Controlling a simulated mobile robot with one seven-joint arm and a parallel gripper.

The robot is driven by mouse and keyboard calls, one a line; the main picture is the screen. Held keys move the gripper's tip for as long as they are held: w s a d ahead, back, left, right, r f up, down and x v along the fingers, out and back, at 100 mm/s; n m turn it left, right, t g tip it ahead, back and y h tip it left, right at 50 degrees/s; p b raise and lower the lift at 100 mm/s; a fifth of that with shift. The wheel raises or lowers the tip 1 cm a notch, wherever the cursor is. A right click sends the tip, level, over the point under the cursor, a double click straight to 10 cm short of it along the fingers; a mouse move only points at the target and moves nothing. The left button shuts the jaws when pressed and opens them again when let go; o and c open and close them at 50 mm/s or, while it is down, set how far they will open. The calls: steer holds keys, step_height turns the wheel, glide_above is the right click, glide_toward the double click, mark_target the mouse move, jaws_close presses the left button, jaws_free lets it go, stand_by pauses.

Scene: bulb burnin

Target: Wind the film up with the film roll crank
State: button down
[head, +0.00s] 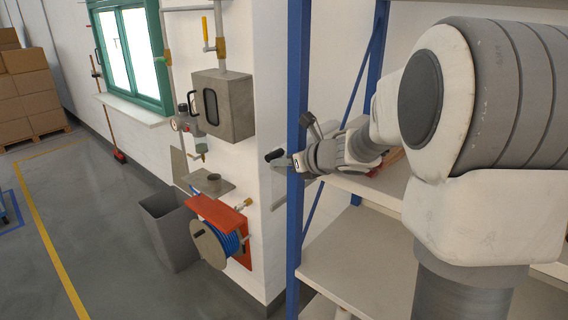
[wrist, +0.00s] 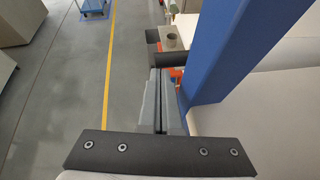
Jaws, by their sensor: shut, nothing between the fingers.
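My gripper (head: 291,161) is shut and empty, reaching left past the blue rack post in the head view. Its two grey fingers lie together in the wrist view (wrist: 160,72). A black handle (head: 273,155), which looks like the crank grip, juts out just left of the fingertips. In the wrist view, a dark grip (wrist: 153,35) shows just beyond the fingertips; I cannot tell whether they touch it. The film roll itself is not clearly seen; the post and my arm hide much of that spot.
The blue rack post (head: 297,210) stands close beside my gripper, with pale shelves (head: 352,250) on its right. On the wall at left are a grey box (head: 222,105) and an orange hose reel (head: 220,215). A grey bin (head: 168,230) stands below. The floor at left is open.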

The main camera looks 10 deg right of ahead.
steer(key=w+a+r, duration=0.2)
steer(key=shift+w+r, duration=0.3)
stand_by(0.3)
steer(key=shift+s, duration=0.15)
